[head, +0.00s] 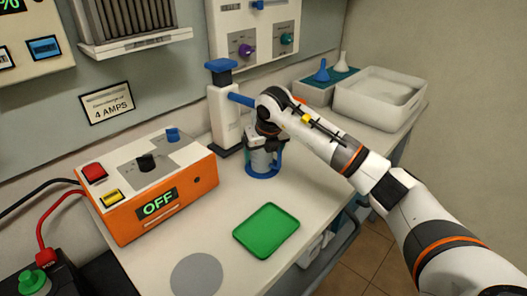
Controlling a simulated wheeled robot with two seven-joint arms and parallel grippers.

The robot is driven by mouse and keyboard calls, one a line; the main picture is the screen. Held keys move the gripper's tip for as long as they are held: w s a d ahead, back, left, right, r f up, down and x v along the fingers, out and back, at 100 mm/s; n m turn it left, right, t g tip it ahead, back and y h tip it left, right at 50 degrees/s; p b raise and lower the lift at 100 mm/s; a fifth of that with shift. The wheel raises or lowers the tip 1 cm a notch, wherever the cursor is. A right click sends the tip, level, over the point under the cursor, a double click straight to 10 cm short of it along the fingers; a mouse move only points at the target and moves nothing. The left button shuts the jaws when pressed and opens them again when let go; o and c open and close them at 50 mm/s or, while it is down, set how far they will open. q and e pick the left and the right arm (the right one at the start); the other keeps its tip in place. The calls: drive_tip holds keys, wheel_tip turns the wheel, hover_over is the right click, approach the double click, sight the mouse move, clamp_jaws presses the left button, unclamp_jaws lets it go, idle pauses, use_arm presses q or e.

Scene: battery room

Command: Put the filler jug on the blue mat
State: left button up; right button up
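The filler jug (264,163), greyish with blue at its base and sides, stands on the white bench beside the white dispenser with the blue top. My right gripper (264,146) points down at the top of the jug and covers its upper part. Its fingertips are too small and hidden to tell whether they grip the jug. I cannot make out a separate blue mat; a green mat or tray (266,231) and a grey round mat (197,275) lie on the bench nearer to me. My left gripper is not in view.
The white dispenser (227,120) stands just left of the jug. An orange box (187,200) reading OFF sits further left. Two funnels stand on a teal surface (343,74) beside a white basin (341,103) at the back right. Bench between jug and green mat is clear.

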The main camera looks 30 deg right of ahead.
drive_tip(key=shift+r, duration=0.25)
drive_tip(key=v, duration=1.2)
